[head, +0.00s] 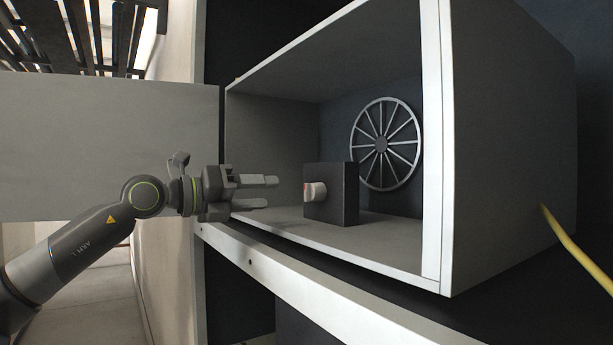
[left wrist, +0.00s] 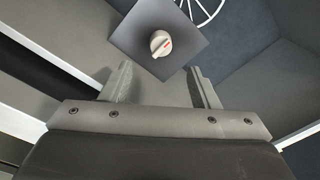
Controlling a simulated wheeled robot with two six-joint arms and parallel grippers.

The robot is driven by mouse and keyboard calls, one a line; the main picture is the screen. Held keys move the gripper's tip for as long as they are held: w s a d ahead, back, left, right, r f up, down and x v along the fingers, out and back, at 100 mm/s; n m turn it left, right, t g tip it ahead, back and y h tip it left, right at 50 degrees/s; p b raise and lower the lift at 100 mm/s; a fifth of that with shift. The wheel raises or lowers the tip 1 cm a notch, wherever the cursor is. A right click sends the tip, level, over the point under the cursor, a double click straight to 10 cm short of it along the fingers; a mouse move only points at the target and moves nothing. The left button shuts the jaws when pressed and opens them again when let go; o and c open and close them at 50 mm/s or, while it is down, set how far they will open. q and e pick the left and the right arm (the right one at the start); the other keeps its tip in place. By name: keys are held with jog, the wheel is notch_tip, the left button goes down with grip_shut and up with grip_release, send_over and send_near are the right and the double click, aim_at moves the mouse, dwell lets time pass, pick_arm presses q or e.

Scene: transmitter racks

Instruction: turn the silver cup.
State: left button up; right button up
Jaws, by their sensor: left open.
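The silver cup (head: 316,191) is a small pale knob-like piece with a red mark, on the front face of a dark square block (head: 342,194) inside an open cabinet. In the left wrist view the cup (left wrist: 161,44) shows as a round knob on the block's dark plate (left wrist: 135,42), ahead of my fingers. My left gripper (head: 272,188) is open and empty at the cabinet's mouth. Its fingertips are a short way left of the cup and apart from it. The left wrist view also shows the open fingers (left wrist: 160,72) with the cup beyond their gap. My right gripper is not in view.
The cabinet (head: 432,130) has a pale frame edge on the right and a floor (head: 385,238) under the block. A spoked round grille (head: 386,144) is at the back. An open grey door panel (head: 100,140) stands at left. A yellow cable (head: 575,248) hangs at right.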

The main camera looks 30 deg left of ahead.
aim_at(307, 192)
pick_arm(q)
jog(key=p+x, duration=0.2)
jog(key=shift+w+d+r+p, duration=0.15)
jog(key=shift+w+r+p, duration=0.1)
jog(key=shift+p, duration=0.1)
jog(key=shift+p+x, duration=1.2)
jog(key=p+x, duration=0.2)
jog(key=x, duration=0.1)
jog(key=shift+w+d, duration=0.1)
jog(key=shift+w, duration=0.05)
jog(key=shift+p+x, duration=0.85)
jog(key=shift+x, duration=0.3)
jog(key=shift+f, duration=0.2)
jog(key=c, duration=1)
